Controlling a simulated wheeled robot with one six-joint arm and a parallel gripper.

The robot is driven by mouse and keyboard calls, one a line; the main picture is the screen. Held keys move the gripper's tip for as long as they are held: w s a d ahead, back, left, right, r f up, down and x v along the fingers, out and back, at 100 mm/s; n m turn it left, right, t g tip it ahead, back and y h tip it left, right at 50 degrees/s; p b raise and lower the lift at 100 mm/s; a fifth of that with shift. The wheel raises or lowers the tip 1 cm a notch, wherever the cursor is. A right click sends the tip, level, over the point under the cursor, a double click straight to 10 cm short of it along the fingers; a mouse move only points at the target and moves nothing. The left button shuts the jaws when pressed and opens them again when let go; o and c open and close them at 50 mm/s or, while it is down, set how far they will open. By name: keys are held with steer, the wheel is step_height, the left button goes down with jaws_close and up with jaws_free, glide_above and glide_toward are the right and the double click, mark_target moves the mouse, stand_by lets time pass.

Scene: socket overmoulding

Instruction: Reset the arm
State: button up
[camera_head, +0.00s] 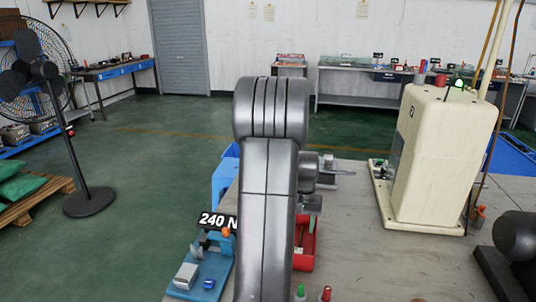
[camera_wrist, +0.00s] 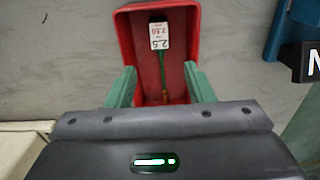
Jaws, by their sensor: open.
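My gripper (camera_wrist: 160,82) shows in the wrist view with its two green fingers spread apart and nothing between them. It is above a red bin (camera_wrist: 128,45), with the fingers at the bin's near end. A green cable (camera_wrist: 162,75) with a white tag (camera_wrist: 159,36) lies inside the bin. The red bin (camera_head: 305,250) shows partly from behind the arm, on the grey table.
A blue fixture (camera_head: 207,272) with a "240 N" sign (camera_head: 216,221) stands left of my arm. A cream machine (camera_head: 435,155) stands at the right of the table (camera_head: 365,240). A dark cylinder (camera_head: 515,236) is at the right edge. The table between arm and machine looks clear.

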step_height(320, 180, down, 10)
steer(key=shift+f, duration=0.1)
steer(key=shift+r, duration=1.5)
